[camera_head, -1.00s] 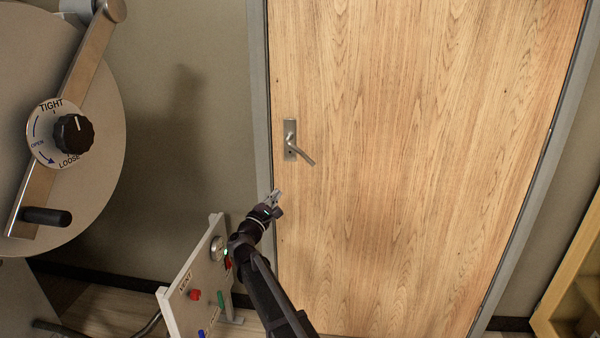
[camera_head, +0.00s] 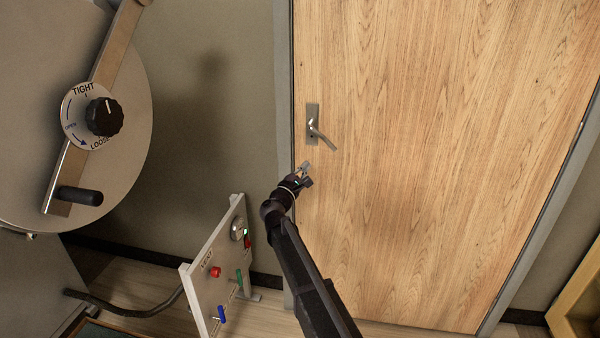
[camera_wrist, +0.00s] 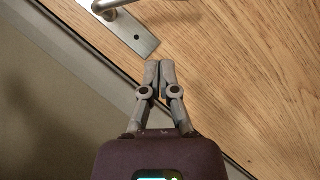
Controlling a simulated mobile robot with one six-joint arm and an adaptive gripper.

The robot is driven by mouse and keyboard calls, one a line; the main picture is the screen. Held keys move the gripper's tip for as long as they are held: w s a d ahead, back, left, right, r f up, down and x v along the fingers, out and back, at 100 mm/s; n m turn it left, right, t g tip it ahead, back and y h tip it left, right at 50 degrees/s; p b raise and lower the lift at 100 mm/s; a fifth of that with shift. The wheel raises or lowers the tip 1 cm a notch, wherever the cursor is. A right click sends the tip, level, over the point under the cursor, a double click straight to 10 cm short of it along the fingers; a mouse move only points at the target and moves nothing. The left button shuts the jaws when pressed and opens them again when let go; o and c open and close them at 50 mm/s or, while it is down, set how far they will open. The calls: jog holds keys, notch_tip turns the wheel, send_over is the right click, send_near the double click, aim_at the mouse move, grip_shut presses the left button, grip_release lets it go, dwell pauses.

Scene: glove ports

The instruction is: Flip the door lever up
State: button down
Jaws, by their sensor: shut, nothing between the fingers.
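The door lever (camera_head: 322,134) is a metal handle on a plate (camera_head: 312,112) near the left edge of the wooden door (camera_head: 440,150). In the head view it slants down to the right from its pivot. My gripper (camera_head: 305,166) is just below the lever, apart from it, with its fingers pointing up toward it. In the wrist view the gripper (camera_wrist: 160,64) is shut with empty fingertips. The lever (camera_wrist: 110,5) shows there only in part at the top edge, with its plate (camera_wrist: 138,38) ahead of the fingertips.
A panel (camera_head: 208,265) with red, green and blue controls stands left of my arm. A large round hatch with a TIGHT/LOOSE dial (camera_head: 104,116) and a black-handled bar (camera_head: 80,196) is at the left. A wooden shelf (camera_head: 575,305) stands at the lower right. The door face is otherwise clear.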

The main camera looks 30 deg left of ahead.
jog(key=w+d+r+p, duration=0.2)
jog(key=w+r+p, duration=0.1)
jog(key=w, duration=0.3)
jog(key=shift+d+r+p, duration=0.35)
jog(key=shift+d+r, duration=0.05)
jog(key=shift+r, duration=0.15)
jog(key=shift+s+a, duration=0.1)
jog(key=shift+a, duration=0.1)
jog(key=shift+d+n, duration=0.1)
jog(key=shift+n, duration=0.2)
